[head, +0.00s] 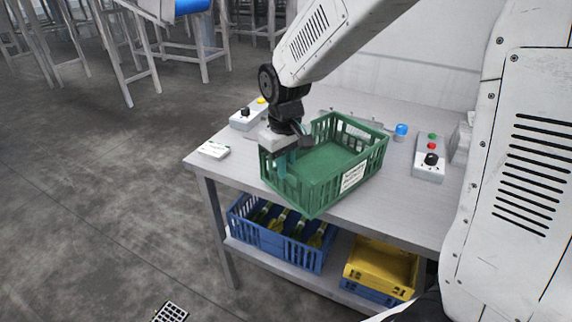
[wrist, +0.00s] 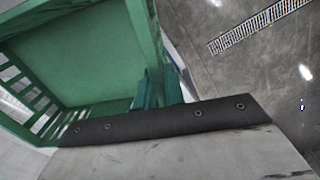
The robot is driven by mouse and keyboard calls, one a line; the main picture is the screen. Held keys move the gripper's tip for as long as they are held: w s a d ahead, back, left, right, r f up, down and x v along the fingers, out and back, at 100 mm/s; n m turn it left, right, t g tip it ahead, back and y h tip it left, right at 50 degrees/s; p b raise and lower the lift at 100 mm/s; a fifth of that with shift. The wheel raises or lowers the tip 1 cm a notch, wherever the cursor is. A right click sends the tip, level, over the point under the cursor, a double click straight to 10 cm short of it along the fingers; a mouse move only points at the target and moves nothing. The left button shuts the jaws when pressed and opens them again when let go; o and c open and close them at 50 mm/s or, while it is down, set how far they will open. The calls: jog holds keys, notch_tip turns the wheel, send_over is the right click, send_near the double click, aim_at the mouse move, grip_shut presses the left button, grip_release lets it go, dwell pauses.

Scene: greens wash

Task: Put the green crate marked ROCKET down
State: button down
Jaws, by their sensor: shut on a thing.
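The green crate (head: 322,190) is empty, with slatted walls and a white label on its front right side; the label's text is too small to read. It is at the grey table's (head: 401,206) top, near the front edge; I cannot tell whether its base touches the surface. My gripper (head: 283,160) is shut on the crate's left wall. In the wrist view the crate (wrist: 75,60) fills the upper left, with my gripper (wrist: 155,90) at its wall and the floor beyond.
Control boxes stand at the table's back left (head: 246,117) and right (head: 429,160), near a blue knob (head: 401,130). A white card block (head: 214,149) lies at the left corner. The lower shelf holds a blue crate (head: 270,243) of bottle-like items and a yellow crate (head: 381,268).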

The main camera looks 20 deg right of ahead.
jog(key=c, duration=1.5)
grip_release()
jog(key=shift+f, duration=0.1)
notch_tip(320, 180, up, 12)
jog(key=s+d+m, duration=0.1)
jog(key=s+d, duration=0.2)
jog(key=s, duration=0.5)
jog(key=s+d+m, duration=0.2)
jog(key=s, duration=0.6)
jog(key=s+d+m+t, duration=0.1)
jog(key=s+d, duration=0.2)
jog(key=s, duration=0.5)
jog(key=shift+s+d+m, duration=0.3)
